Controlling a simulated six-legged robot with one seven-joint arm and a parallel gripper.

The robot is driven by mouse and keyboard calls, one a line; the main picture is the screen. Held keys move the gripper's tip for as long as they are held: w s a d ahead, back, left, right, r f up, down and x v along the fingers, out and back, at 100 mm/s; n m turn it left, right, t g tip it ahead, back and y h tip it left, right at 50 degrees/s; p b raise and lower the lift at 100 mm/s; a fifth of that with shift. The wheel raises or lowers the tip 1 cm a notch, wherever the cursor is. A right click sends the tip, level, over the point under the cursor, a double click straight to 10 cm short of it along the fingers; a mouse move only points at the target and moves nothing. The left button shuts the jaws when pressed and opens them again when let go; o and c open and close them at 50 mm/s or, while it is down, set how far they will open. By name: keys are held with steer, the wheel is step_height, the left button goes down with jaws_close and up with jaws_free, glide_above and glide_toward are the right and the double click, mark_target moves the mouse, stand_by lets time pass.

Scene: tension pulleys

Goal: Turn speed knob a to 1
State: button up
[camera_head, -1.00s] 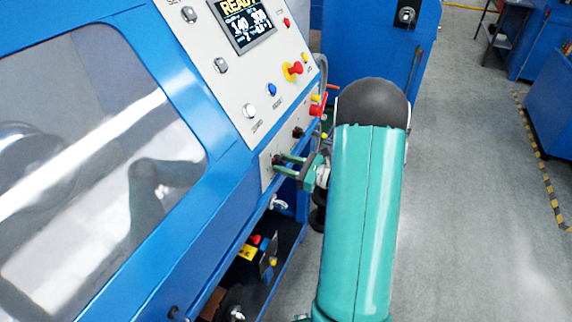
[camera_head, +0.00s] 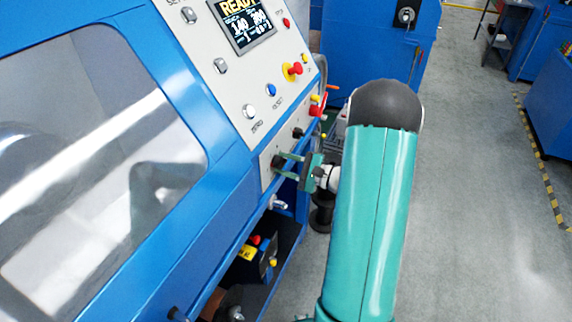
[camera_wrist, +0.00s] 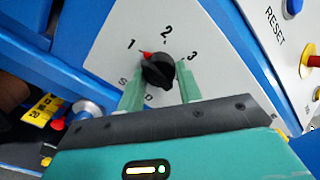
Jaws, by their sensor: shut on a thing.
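The speed knob (camera_wrist: 158,72) is a small black knob with a red pointer on a light panel marked 1, 2 and 3. In the wrist view its red pointer is close to the 1, slightly on the side toward the 2. My gripper (camera_wrist: 160,79) has its two green fingers on either side of the knob, shut on it. In the head view the knob (camera_head: 277,161) is small and dark on the lower panel, and my gripper (camera_head: 281,166) reaches it from the right. The finger contact is partly hidden there.
Another black knob (camera_head: 298,133) is just above on the same panel. The control panel holds a display (camera_head: 246,24), a red emergency button (camera_head: 294,69) and a blue button (camera_head: 271,90). A metal fitting (camera_head: 279,203) sticks out below. Open floor (camera_head: 465,190) lies to the right.

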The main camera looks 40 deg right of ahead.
steer(key=shift+n, duration=0.5)
steer(key=o, duration=1)
steer(key=v, duration=1.3)
steer(key=shift+s+d, duration=0.25)
steer(key=shift+s, duration=0.05)
